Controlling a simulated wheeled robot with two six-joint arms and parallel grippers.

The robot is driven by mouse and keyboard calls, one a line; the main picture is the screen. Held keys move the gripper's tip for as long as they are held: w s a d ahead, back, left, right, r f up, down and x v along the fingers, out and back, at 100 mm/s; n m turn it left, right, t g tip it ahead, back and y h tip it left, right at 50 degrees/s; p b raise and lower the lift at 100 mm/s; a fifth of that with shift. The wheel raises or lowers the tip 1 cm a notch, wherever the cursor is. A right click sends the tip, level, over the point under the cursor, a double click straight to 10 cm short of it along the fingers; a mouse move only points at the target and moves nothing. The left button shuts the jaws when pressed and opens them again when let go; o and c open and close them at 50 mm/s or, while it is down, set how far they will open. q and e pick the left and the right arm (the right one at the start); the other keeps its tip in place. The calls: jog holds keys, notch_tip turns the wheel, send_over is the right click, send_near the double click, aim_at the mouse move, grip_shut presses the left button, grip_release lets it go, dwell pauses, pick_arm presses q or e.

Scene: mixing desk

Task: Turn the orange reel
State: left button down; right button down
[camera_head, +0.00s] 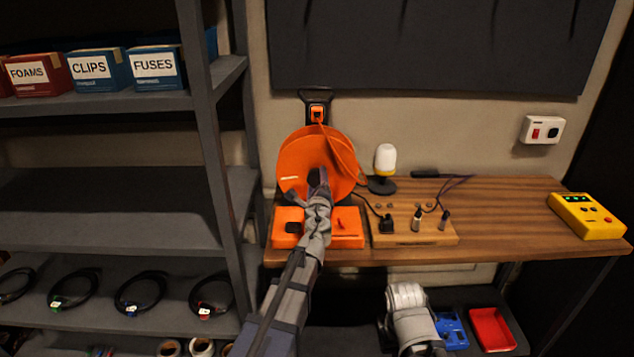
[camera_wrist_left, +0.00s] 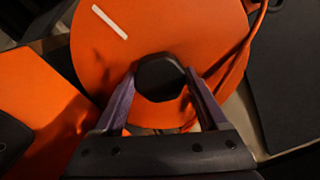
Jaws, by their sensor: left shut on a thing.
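The orange reel (camera_head: 303,157) stands upright at the left end of the desk, above an orange base (camera_head: 347,228). A white mark shows on its face, at the left in the head view and at the upper left in the left wrist view. My left gripper (camera_head: 318,178) is at the reel's middle. In the left wrist view its two fingers are shut on the reel's black hub (camera_wrist_left: 160,78), one on each side. The orange reel (camera_wrist_left: 190,35) fills the background there. My right arm (camera_head: 412,318) shows low in front of the desk; its fingers cannot be made out.
Right of the reel are a white lamp (camera_head: 385,160), a wooden block (camera_head: 412,238) with black plugs and a yellow box (camera_head: 587,216). The desk (camera_head: 510,205) is clear between block and box. Shelves stand left.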

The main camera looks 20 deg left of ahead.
pick_arm(q)
jog(key=m, duration=0.5)
jog(key=shift+m, duration=0.3)
dwell(0.5)
grip_release()
jog(key=v, duration=0.8)
jog(key=shift+w, duration=0.1)
